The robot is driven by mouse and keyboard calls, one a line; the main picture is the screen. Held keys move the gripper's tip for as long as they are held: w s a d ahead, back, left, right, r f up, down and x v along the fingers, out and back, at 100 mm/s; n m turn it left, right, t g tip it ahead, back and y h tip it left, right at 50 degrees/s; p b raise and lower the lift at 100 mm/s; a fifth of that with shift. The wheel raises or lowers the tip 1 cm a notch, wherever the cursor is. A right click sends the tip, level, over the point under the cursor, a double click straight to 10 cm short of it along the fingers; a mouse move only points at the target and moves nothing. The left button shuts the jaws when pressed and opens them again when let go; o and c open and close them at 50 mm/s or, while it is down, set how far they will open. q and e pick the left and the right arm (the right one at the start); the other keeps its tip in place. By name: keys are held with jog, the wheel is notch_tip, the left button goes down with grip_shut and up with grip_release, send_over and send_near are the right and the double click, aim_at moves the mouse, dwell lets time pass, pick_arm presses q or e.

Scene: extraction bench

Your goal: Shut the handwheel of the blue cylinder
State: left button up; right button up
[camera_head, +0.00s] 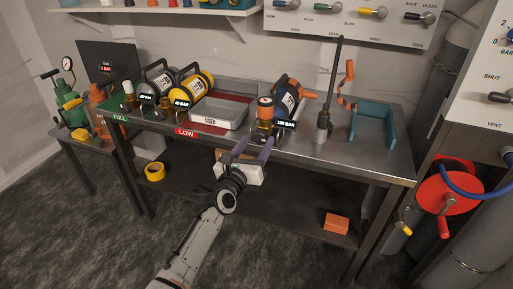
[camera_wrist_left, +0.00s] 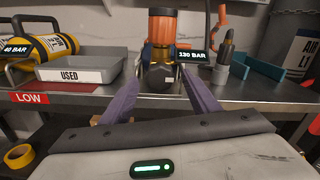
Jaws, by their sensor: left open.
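The blue cylinder (camera_head: 288,100) lies on the metal bench with its valve end towards me. Its brass valve carries an orange cap (camera_head: 265,107) on top and a dark round knob, seen end-on in the left wrist view (camera_wrist_left: 160,77); I cannot tell for certain which is the handwheel. A small black pressure tag (camera_wrist_left: 192,55) stands beside the valve. My left gripper (camera_head: 252,147) is open, its purple fingers pointing at the valve from the front edge of the bench. In the left wrist view, the fingers stand left and right of the dark knob, with nothing visibly gripped.
A grey USED tray (camera_head: 218,118) and a yellow cylinder (camera_head: 194,88) lie to the left. A grey upright tool (camera_head: 322,128) and a teal holder (camera_head: 372,124) stand to the right. The bench front edge runs below the valve. An orange block (camera_head: 336,223) lies on the lower shelf.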

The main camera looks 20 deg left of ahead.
pick_arm(q)
jog(key=shift+w, duration=0.45)
jog(key=c, duration=1)
jog(key=shift+c, duration=0.2)
pick_arm(e)
jog(key=shift+w+a+r, duration=0.15)
jog(key=shift+w+a, duration=0.05)
jog(key=shift+a, duration=0.05)
